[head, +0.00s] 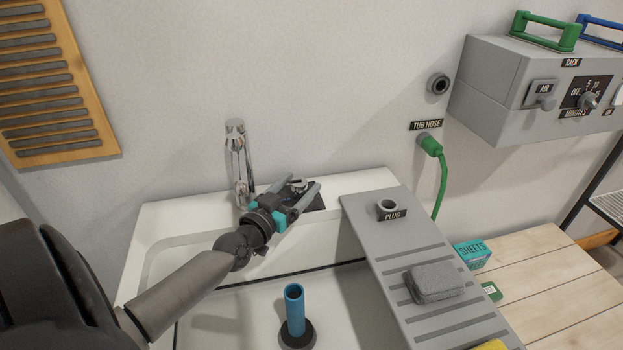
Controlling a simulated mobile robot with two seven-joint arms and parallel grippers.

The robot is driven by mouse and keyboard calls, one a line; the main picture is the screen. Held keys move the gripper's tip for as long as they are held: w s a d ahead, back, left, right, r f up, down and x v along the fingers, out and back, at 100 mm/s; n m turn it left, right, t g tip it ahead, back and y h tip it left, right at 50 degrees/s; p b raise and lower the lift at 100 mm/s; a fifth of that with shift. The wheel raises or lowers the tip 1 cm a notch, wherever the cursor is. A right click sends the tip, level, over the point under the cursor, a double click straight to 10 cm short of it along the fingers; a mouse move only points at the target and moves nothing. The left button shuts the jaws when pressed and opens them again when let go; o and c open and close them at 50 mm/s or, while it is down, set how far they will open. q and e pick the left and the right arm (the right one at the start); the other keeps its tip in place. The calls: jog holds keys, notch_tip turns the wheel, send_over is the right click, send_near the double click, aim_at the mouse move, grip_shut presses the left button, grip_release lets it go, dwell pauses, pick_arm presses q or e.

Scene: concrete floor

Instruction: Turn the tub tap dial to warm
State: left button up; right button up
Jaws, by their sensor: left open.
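The chrome tap (238,160) stands upright at the back edge of the white tub (160,215). To its right is the tap dial (297,185), a small metal knob on a dark plate. My left gripper (305,191) is open, with its two grey fingers reaching over the plate on either side of the knob. I cannot tell whether the fingers touch the knob. The gripper hides part of the plate, and the dial's marks and setting cannot be read. My right gripper is not in view.
A blue tube (294,310) stands on a dark base in the tub. A grey ribbed board (400,260) lies across the tub's right side, with a grey sponge (436,281) on it. A green hose (441,180) hangs from the wall. A grey control box (500,90) is at upper right.

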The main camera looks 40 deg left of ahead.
pick_arm(q)
jog(key=shift+w, duration=0.25)
grip_shut()
dwell(0.6)
